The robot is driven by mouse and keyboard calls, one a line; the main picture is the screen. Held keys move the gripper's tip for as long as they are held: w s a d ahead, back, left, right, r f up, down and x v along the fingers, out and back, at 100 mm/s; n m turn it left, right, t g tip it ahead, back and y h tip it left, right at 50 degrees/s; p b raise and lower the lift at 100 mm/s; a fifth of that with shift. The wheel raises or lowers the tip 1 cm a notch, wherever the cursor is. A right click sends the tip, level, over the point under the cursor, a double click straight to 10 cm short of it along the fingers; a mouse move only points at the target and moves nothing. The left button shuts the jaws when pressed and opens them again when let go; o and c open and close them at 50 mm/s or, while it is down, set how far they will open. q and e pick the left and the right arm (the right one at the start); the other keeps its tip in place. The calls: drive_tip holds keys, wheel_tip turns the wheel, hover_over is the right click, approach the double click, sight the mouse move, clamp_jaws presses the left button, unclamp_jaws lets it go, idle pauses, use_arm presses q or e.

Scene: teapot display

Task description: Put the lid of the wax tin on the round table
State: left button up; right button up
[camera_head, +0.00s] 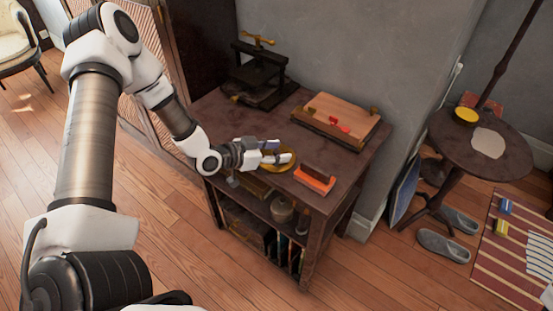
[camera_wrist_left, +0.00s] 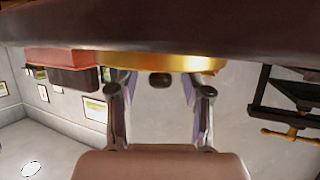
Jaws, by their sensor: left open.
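A round gold piece (camera_head: 272,168), which looks like the wax tin or its lid, sits on the dark wooden cabinet top (camera_head: 232,121) near its front edge. In the upside-down left wrist view this gold piece (camera_wrist_left: 165,62) lies beyond the fingers, with a small dark knob-like part beside it. My left gripper (camera_head: 282,151) is open, low over the gold piece; I cannot tell whether it touches. The round table (camera_head: 445,150) stands at the right with a yellow round dish or tin (camera_head: 466,114) on it. My right gripper is not in view.
An orange-red block with dark parts (camera_head: 314,179) lies close right of the gold piece. A wooden board press (camera_head: 338,117) and a black press with a brass handle (camera_head: 257,80) stand behind. A pale sheet (camera_head: 488,143) lies on the round table. Slippers (camera_head: 443,245) lie below it.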

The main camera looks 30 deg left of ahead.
sight(276, 151)
use_arm(q)
drive_tip(key=shift+s, duration=0.1)
drive_tip(key=shift+s+a, duration=0.1)
drive_tip(key=shift+c, duration=1.1)
clamp_jaws()
drive_tip(key=shift+r, duration=0.15)
wheel_tip(276, 151, up, 9)
drive_tip(key=shift+r+p, duration=0.2)
drive_tip(key=shift+p, duration=1.05)
drive_tip(key=shift+r, duration=0.25)
